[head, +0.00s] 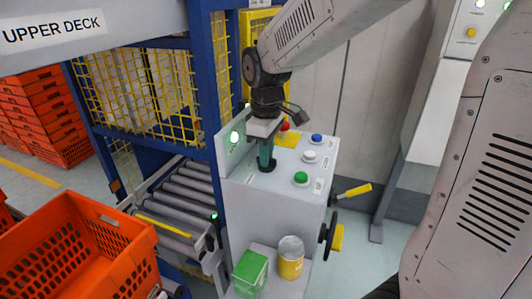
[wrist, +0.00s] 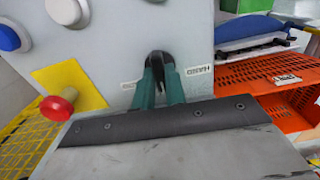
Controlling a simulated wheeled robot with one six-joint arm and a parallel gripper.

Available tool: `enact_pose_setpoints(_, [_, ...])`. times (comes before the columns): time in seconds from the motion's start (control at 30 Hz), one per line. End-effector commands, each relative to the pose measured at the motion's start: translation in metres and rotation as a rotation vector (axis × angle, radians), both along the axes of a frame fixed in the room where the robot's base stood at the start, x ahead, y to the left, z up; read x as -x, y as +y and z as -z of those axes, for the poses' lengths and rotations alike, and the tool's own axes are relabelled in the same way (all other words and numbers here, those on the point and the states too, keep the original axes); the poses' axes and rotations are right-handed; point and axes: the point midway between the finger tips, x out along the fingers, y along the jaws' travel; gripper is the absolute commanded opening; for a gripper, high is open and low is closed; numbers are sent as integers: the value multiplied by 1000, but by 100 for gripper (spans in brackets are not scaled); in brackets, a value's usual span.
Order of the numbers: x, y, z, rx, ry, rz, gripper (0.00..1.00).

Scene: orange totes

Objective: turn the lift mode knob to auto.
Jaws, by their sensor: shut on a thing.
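The lift mode knob (head: 268,167) is a small black knob on the sloping grey top of the control console (head: 250,205). My gripper (head: 265,158) points down onto it, its teal fingers shut around the knob. In the wrist view the fingers (wrist: 162,82) close on the dark knob (wrist: 158,57), which they partly cover. A white label (wrist: 199,70) right of the knob seems to read HAND, upside down. Another small label (wrist: 128,86) on the left is too small to read. The knob's pointing direction is hard to tell.
The console top also bears a red mushroom button (wrist: 57,106) on a yellow plate (wrist: 72,86), plus green (head: 301,178), white (head: 309,157) and blue (head: 316,138) buttons. A handwheel (head: 329,236) is on the console's side. Rollers (head: 180,200) and an orange tote (head: 85,250) lie left.

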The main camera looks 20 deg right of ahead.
Motion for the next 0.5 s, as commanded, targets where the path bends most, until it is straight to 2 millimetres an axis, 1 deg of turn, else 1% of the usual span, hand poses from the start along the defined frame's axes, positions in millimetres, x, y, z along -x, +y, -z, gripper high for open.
enact_pose_setpoints(0.27, [0, 0, 0, 1, -1, 153, 0])
enact_pose_setpoints(0.5, [0, 0, 0, 1, -1, 360, 0])
